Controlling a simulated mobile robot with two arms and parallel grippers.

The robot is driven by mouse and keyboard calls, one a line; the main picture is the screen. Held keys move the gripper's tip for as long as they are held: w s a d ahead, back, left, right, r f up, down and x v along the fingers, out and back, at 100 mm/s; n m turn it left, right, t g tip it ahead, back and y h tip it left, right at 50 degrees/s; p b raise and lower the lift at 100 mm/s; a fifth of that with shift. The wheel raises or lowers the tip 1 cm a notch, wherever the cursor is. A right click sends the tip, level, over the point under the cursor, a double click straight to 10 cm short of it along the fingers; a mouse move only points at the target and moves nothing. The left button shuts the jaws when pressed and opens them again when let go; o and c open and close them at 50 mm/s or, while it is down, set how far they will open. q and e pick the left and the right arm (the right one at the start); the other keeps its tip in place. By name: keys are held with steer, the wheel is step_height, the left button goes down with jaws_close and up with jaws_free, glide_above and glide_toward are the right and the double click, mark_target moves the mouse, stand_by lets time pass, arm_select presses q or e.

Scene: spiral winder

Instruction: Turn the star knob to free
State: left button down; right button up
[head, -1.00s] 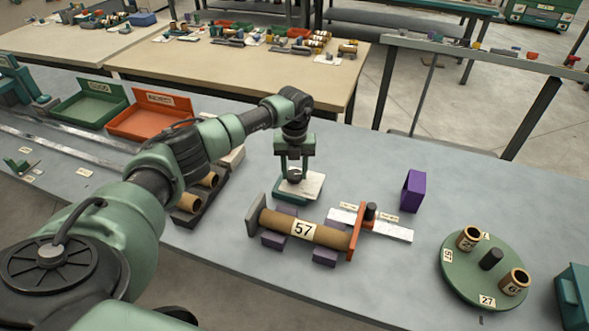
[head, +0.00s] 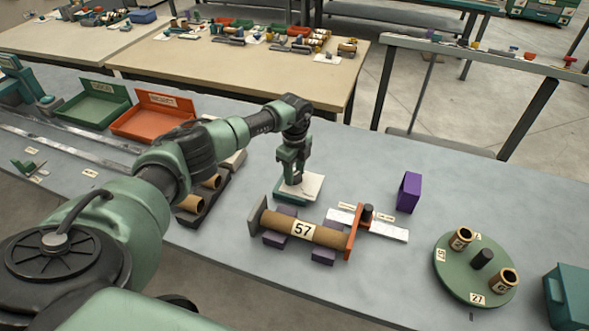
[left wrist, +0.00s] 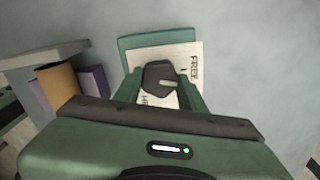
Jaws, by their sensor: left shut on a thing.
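The star knob (left wrist: 157,75) is dark, with a light pointer mark on its top. It stands on a pale plate (head: 312,184) with a green base. In the left wrist view the plate (left wrist: 192,53) bears the word FREE at its right; a second word near the lower edge is partly hidden. The pointer mark points roughly right in that view, a little below FREE. My left gripper (head: 294,180) reaches down from above and is shut on the knob, a finger on each side. My right gripper is not in view.
A brown tube marked 57 (head: 325,234) lies on purple supports in front of the plate, by an orange upright (head: 354,236). A purple block (head: 409,192) and a green turntable (head: 450,268) stand to the right. A rack with tubes (head: 202,203) stands left.

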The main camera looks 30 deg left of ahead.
arm_select(q)
steer(key=shift+a+r+n+p, duration=0.15)
steer(key=shift+n+p, duration=0.65)
steer(key=shift+n, duration=0.8)
steer(key=c, duration=0.8)
jaws_free()
steer(key=shift+c, duration=0.2)
step_height(320, 180, up, 8)
steer(key=shift+f+b, duration=0.15)
steer(key=shift+b, duration=0.5)
steer(key=shift+f, duration=0.1)
